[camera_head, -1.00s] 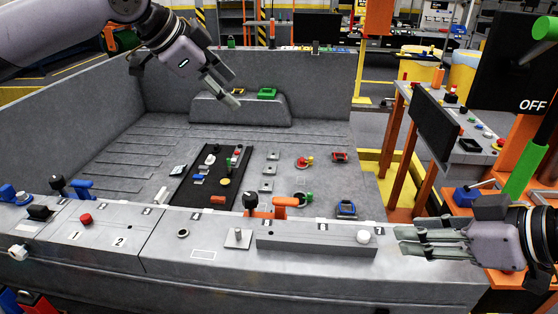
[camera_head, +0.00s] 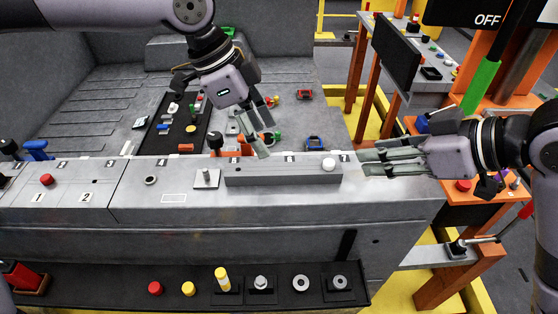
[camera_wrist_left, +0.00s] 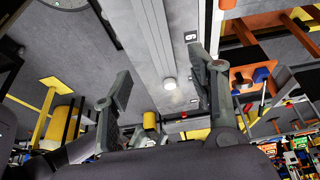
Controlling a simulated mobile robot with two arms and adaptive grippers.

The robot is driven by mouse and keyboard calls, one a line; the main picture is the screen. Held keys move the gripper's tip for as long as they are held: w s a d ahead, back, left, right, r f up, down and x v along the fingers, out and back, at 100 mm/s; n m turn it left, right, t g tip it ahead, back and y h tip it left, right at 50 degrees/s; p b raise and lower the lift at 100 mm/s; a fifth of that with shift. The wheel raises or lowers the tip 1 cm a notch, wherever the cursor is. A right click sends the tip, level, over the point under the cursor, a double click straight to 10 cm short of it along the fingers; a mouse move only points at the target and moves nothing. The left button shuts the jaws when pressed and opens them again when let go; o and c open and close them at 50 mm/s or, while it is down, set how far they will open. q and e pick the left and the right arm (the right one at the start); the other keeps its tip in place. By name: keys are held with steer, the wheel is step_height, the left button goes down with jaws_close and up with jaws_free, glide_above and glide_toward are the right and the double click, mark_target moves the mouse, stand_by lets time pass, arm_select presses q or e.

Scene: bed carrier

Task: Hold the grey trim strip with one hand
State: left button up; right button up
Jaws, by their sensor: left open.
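The grey trim strip (camera_head: 290,176) lies lengthwise on the top ledge of the grey bed wall, with a round white knob (camera_head: 329,164) at its right end. My left gripper (camera_head: 266,135) is open and empty, above and behind the strip's middle in the head view. In the left wrist view the strip (camera_wrist_left: 146,35) and its white knob (camera_wrist_left: 169,83) show between the spread fingers (camera_wrist_left: 160,72), apart from them. My right gripper (camera_head: 362,163) is beyond the ledge's right part, right of the strip, with its fingers apart and nothing between them.
A square plate with a pin (camera_head: 206,178) stands left of the strip. A dark shelf (camera_head: 120,290) with several buttons and fittings runs below in front. A black mat (camera_head: 180,130) with small parts lies inside the bed. Orange-framed stands (camera_head: 470,255) are at the right.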

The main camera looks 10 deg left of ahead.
mark_target(282, 168)
arm_select(q)
steer(key=x, duration=0.9)
steer(key=shift+d+f, duration=0.2)
steer(key=shift+f, duration=0.15)
steer(key=shift+c, duration=0.5)
jaws_close()
arm_select(e)
steer(key=shift+o, duration=0.6)
